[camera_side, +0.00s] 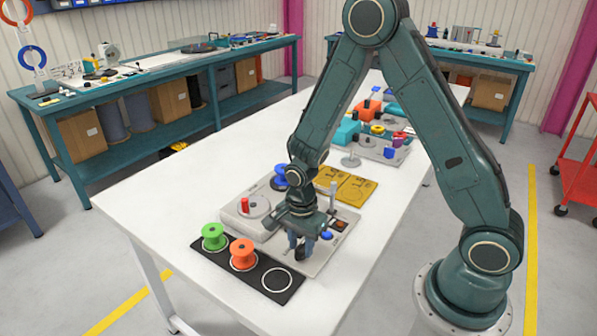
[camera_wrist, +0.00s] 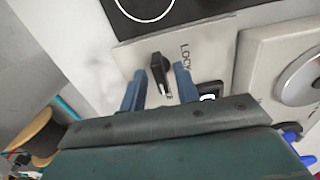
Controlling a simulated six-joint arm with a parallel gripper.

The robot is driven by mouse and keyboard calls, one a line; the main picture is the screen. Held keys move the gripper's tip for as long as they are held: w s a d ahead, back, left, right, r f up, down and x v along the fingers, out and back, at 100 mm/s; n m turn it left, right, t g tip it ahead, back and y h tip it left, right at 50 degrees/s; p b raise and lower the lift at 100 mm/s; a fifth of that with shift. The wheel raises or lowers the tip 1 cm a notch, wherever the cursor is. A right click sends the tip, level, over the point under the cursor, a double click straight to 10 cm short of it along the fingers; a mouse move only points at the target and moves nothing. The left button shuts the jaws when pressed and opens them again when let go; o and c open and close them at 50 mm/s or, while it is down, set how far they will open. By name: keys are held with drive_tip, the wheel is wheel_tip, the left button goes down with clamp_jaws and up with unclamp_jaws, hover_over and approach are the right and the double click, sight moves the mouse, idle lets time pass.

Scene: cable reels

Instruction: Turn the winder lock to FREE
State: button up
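The winder lock is a small black knob (camera_wrist: 157,67) on a light grey plate (camera_wrist: 215,45) in the wrist view. Part of a word reading LOCK is printed beside it; no FREE label is legible. The knob is longer than wide, with a pale mark near its lower end. My gripper (camera_wrist: 160,72) is open, with one blue finger on each side of the knob and a gap to each. In the side view my gripper (camera_side: 301,250) points down at the front of the winder's grey base (camera_side: 325,257), and mostly hides the knob.
A black mat (camera_side: 220,251) in front holds a green reel (camera_side: 214,237) and an orange reel (camera_side: 243,254), plus an empty white ring. The winder's round plate with a red handle (camera_side: 245,205) and a blue reel (camera_side: 280,177) stand behind. Yellow cards (camera_side: 350,187) lie farther back.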

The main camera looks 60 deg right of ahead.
drive_tip(key=shift+r, duration=3.3)
